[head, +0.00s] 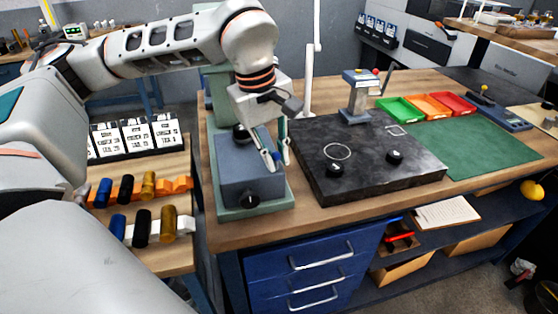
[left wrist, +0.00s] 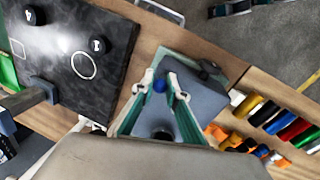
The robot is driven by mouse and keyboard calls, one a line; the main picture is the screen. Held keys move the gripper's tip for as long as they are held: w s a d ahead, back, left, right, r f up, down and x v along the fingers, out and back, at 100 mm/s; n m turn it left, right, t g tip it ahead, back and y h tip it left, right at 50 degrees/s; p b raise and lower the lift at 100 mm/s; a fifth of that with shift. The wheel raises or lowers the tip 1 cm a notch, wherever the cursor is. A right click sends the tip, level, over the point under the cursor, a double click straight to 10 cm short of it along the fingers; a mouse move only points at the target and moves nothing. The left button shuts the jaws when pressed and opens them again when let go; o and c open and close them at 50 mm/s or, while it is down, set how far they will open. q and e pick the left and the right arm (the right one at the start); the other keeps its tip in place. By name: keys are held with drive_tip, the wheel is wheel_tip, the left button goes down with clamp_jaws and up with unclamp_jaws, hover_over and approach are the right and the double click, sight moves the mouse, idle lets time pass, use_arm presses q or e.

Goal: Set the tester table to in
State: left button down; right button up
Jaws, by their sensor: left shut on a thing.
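The tester (head: 252,185) is a blue-grey block on a green base at the left end of the bench. A black round part (head: 241,132) sits at its back and a black knob (head: 250,201) on its front. My left gripper (head: 277,160) reaches down at the tester's right side. In the left wrist view, its fingertips (left wrist: 164,84) are shut on a small blue knob (left wrist: 159,86) beside the tester's block (left wrist: 195,93). The gripper partly hides the knob's mounting, and I cannot read any in or out marking. My right gripper is not in view.
A black stone plate (head: 370,185) with two black knobs lies right of the tester. A small stand (head: 359,100) rises behind it. Green, orange and red trays (head: 435,104) stand at the back of a green mat (head: 480,150). Racked coloured cylinders (head: 145,190) stand left.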

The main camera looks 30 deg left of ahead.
sight(272, 150)
use_arm(q)
drive_tip(key=w+a+p, duration=0.1)
drive_tip(key=w+a, duration=0.1)
drive_tip(key=w+a+p, duration=0.1)
drive_tip(key=w+a, duration=0.1)
drive_tip(key=shift+a+r, duration=0.15)
drive_tip(key=shift+a, duration=0.15)
drive_tip(key=shift+w+a, duration=0.2)
drive_tip(key=shift+a, duration=0.05)
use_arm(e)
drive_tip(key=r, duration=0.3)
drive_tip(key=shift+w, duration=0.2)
use_arm(q)
drive_tip(key=c, duration=2)
unclamp_jaws()
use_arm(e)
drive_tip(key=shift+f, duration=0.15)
use_arm(q)
drive_tip(key=shift+s, duration=0.1)
drive_tip(key=r, duration=0.3)
drive_tip(key=s+r, duration=0.1)
drive_tip(key=r, duration=0.3)
drive_tip(key=s+a+r, duration=0.1)
drive_tip(key=r, duration=0.3)
drive_tip(key=shift+r, duration=0.25)
